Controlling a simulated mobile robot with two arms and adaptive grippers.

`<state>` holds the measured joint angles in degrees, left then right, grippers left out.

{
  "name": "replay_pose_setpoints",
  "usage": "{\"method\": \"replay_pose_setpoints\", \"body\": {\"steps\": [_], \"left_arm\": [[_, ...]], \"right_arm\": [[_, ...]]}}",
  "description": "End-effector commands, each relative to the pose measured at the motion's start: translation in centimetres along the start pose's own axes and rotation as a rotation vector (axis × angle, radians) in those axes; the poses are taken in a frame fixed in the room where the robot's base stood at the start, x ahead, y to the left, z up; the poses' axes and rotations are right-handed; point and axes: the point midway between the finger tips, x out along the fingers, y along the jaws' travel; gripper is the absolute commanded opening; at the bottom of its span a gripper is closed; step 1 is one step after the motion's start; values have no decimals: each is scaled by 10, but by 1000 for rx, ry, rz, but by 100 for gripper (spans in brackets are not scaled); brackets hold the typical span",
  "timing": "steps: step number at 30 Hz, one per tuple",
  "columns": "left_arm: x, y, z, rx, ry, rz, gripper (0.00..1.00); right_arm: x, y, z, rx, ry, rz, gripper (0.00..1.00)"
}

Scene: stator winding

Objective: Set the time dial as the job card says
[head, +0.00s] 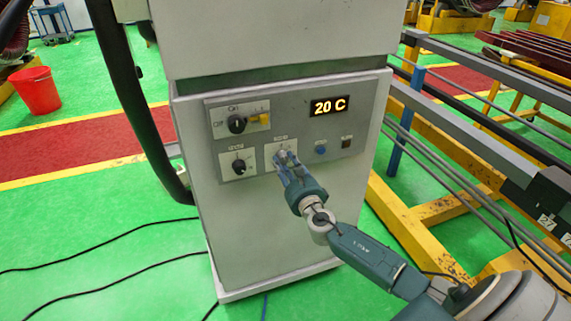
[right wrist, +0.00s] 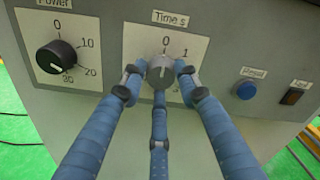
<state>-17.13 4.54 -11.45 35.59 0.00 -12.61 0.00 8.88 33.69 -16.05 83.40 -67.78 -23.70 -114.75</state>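The time dial (right wrist: 160,67) is a small grey knob under a "Time s" label, with 0 above it and 1 to its upper right; other marks are partly hidden by my fingers. Its pointer setting is hard to read. My right gripper (head: 283,160) is at the dial in the head view. In the right wrist view its three blue fingers (right wrist: 159,80) stand around the knob, left, right and below, with small gaps seeming to show at the sides. My left gripper is not in view. No job card is visible.
The power dial (right wrist: 57,57) is left of the time dial. A blue button (right wrist: 244,89) and dark switch (right wrist: 292,96) are to the right. Above are an on/off switch (head: 237,124) and a display reading "20 C" (head: 329,106). Yellow frames (head: 400,213) stand right of the cabinet.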

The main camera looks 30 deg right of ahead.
Motion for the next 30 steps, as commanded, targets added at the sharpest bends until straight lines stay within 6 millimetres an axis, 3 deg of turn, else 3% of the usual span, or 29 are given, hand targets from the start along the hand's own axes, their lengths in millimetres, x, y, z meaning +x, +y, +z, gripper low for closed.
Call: {"method": "replay_pose_setpoints", "body": {"steps": [20,30], "left_arm": [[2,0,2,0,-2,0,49],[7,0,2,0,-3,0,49]], "right_arm": [[1,-1,3,55,-6,-2,4],[1,-2,3,200,-7,-2,4]]}}
